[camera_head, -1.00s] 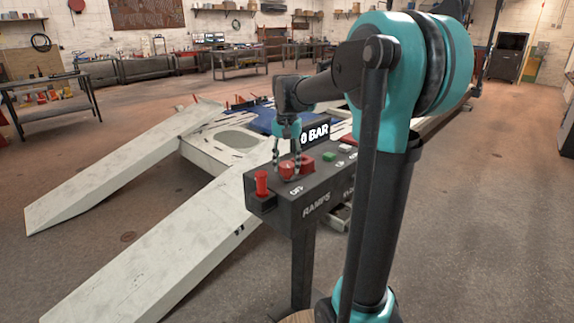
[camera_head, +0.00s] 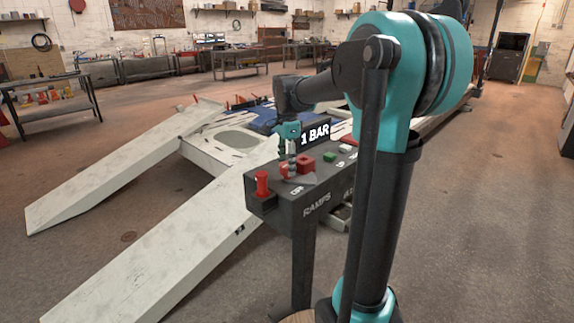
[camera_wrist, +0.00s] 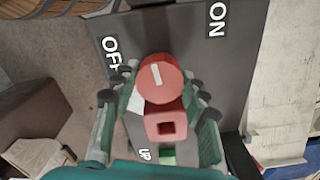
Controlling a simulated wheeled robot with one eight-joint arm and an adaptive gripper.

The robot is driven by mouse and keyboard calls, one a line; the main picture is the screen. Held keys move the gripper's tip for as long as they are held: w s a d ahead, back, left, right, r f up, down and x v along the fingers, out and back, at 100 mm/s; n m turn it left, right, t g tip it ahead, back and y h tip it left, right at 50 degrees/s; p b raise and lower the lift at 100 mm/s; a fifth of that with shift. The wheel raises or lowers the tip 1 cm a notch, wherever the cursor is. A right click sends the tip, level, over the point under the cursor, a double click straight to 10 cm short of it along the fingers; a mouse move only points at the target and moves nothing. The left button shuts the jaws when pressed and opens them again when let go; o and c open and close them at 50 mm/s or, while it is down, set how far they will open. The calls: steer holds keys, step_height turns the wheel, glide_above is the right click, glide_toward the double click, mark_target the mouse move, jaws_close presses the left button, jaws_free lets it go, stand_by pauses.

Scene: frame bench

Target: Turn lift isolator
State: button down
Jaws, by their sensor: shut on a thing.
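The lift isolator is a round red knob (camera_wrist: 160,78) with a short white mark, on a dark control box (camera_head: 318,188). In the wrist view the OFF label (camera_wrist: 112,52) is at its upper left and the ON label (camera_wrist: 217,20) at its upper right. The white mark runs nearly up and down, tilted slightly left at its top. My gripper (camera_head: 289,164) points down at the knob, which also shows in the head view (camera_head: 287,171). Its fingers are shut on the knob from both sides in the wrist view (camera_wrist: 160,88).
A red block with a square hole (camera_wrist: 166,123) sits close beside the knob. A red cylinder (camera_head: 262,184) stands at the box's left end, and a green button (camera_head: 329,157) lies to the right. A display (camera_head: 317,134) reads "1 BAR". Pale ramps (camera_head: 150,258) are at left.

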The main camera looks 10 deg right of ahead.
steer(key=shift+m, duration=0.6)
steer(key=c, duration=1.1)
jaws_free()
steer(key=shift+r, duration=0.1)
step_height(320, 180, up, 12)
